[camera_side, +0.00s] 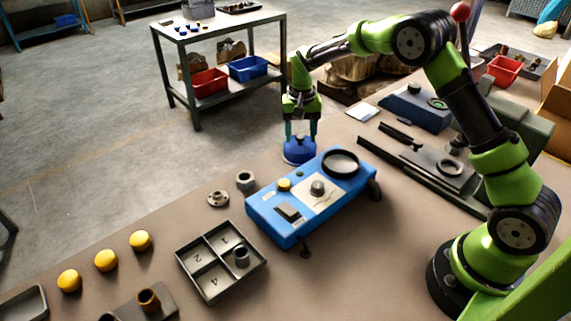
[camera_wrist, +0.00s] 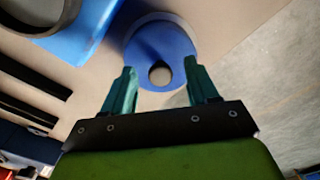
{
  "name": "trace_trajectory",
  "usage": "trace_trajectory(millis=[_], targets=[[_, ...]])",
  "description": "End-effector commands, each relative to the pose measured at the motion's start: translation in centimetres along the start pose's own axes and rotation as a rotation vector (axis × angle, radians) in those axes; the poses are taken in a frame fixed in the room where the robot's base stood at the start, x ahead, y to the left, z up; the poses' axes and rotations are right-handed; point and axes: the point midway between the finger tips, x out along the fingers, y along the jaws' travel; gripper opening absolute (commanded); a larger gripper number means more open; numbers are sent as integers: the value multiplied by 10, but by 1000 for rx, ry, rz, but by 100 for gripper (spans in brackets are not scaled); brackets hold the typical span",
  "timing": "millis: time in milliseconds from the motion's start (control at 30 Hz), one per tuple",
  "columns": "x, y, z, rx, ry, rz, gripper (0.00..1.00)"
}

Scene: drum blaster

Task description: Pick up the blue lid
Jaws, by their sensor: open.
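The blue lid (camera_side: 299,150) is round with a raised middle part and lies on the brown table near its far edge, behind the blue machine (camera_side: 290,205). My gripper (camera_side: 300,137) points down right over the lid. In the wrist view my gripper (camera_wrist: 160,80) is open, with one teal finger on each side of the lid's near part. I cannot tell whether the fingers touch it.
The blue machine, with a round opening on top, stands close to the lid. A metal ring (camera_side: 245,180), a flanged part (camera_side: 218,199) and a divided tray (camera_side: 221,262) lie nearer the front. Several yellow caps (camera_side: 106,260) lie at the left. The table edge is just beyond the lid.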

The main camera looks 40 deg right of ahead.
Motion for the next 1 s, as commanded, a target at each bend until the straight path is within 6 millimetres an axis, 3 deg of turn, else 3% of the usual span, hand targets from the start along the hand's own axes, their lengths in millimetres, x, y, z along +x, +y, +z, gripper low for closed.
trace_trajectory(millis=[100,467,767,1000], targets=[[0,0,0,0,0,0,56],[-1,0,0,0,0,0,0],[-4,0,-1,0,2,-1,0],[-44,-1,-1,0,7,-4,0]])
